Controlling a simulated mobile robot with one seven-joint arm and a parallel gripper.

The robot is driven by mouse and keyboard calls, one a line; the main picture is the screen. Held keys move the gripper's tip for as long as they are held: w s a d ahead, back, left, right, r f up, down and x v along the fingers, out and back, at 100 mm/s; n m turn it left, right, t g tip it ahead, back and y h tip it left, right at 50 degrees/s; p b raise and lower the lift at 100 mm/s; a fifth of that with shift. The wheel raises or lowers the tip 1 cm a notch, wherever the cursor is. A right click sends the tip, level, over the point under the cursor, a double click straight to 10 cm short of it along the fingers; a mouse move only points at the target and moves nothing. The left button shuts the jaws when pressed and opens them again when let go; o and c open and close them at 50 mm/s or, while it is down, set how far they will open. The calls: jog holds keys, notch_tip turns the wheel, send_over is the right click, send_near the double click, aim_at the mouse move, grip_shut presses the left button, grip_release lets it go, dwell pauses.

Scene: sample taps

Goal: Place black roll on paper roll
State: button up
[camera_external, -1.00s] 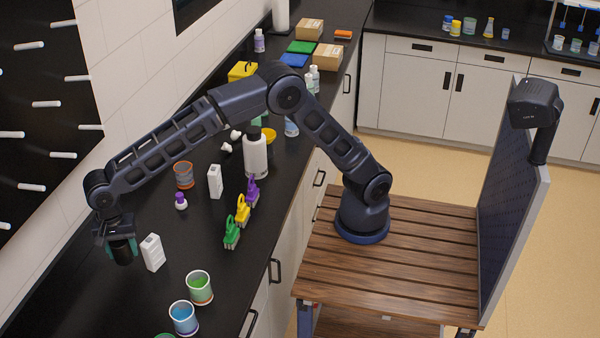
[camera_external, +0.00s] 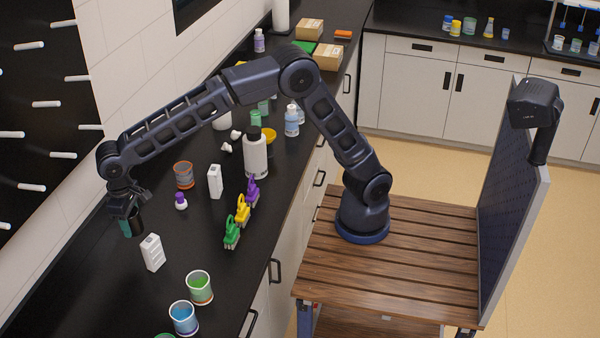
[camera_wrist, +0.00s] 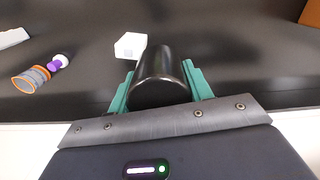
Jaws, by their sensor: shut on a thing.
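The black roll (camera_external: 138,221) is a short dark cylinder between the teal fingers of my gripper (camera_external: 132,224), over the left part of the black counter. In the wrist view the gripper (camera_wrist: 157,84) is shut on the black roll (camera_wrist: 158,70), with one finger on each side. The roll seems to be above the counter, but the height is hard to tell. A tall white cylinder (camera_external: 281,14), probably the paper roll, stands at the far back of the counter. Its top is cut off by the picture edge, and it is far from my gripper.
A white box (camera_external: 152,252) stands close to the held roll. Cartons (camera_external: 309,29) sit farther back.

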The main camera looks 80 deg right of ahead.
jog(key=w+d+r+m, duration=0.1)
jog(key=w+d+m, duration=0.45)
jog(key=d, duration=1.05)
jog(key=w+d+m, duration=0.5)
jog(key=d+m, duration=0.1)
jog(key=d, duration=0.9)
jog(key=w+d+r+m, duration=0.1)
jog(key=w+d+m, duration=0.4)
jog(key=d, duration=1.1)
jog(key=r+m, duration=0.2)
jog(key=m, duration=1.6)
send_over(221, 117)
jog(key=w+d, duration=0.1)
jog(key=d, duration=0.3)
jog(key=f, duration=1.9)
jog(key=shift+w+d+f, duration=0.1)
jog(key=shift+w+f, duration=0.1)
jog(key=shift+f, duration=0.1)
jog(key=shift+f+m, duration=0.1)
jog(key=shift+m, duration=0.15)
jog(key=o, duration=1)
